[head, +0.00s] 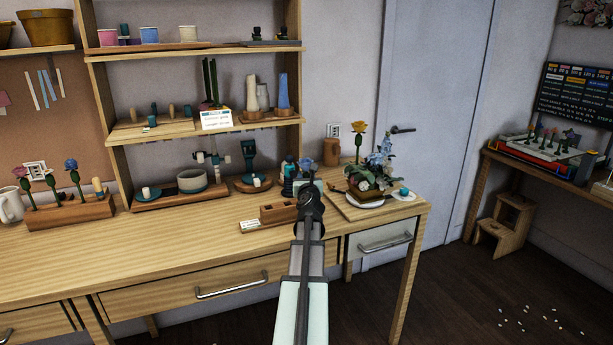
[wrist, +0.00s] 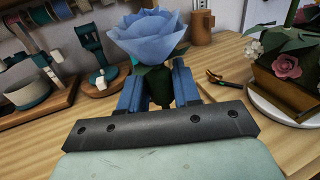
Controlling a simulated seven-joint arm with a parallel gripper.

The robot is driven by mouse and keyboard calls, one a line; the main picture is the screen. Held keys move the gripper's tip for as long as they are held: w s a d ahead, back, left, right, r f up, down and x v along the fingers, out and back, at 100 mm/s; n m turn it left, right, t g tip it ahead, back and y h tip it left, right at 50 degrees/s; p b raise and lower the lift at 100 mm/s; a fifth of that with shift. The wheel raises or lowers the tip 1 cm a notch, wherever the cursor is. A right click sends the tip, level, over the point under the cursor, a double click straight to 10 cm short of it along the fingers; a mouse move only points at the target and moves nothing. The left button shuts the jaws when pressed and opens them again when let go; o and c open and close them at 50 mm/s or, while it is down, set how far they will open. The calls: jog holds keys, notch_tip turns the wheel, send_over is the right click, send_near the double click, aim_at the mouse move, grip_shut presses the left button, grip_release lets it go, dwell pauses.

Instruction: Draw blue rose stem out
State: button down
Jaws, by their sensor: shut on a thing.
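A blue rose (wrist: 150,38) stands upright between the two blue fingers of my gripper (wrist: 158,92) in the wrist view. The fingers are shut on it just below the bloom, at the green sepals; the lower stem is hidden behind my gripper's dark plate. In the head view the blue rose (head: 306,163) shows just beyond my gripper (head: 301,182), above the bench. Whether the stem's lower end stands in anything is hidden by my arm.
A slotted wooden block (head: 275,213) lies left of my arm. A flower arrangement in a wooden planter (wrist: 285,88) stands close on the right, on a white plate. Shelves (head: 200,130) rise behind. The bench's left-middle is clear.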

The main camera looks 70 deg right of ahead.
aim_at(306, 167)
jog(key=shift+r, duration=1.05)
dwell(0.6)
jog(key=shift+r, duration=0.3)
dwell(0.3)
jog(key=shift+r, duration=1)
jog(key=shift+w, duration=0.1)
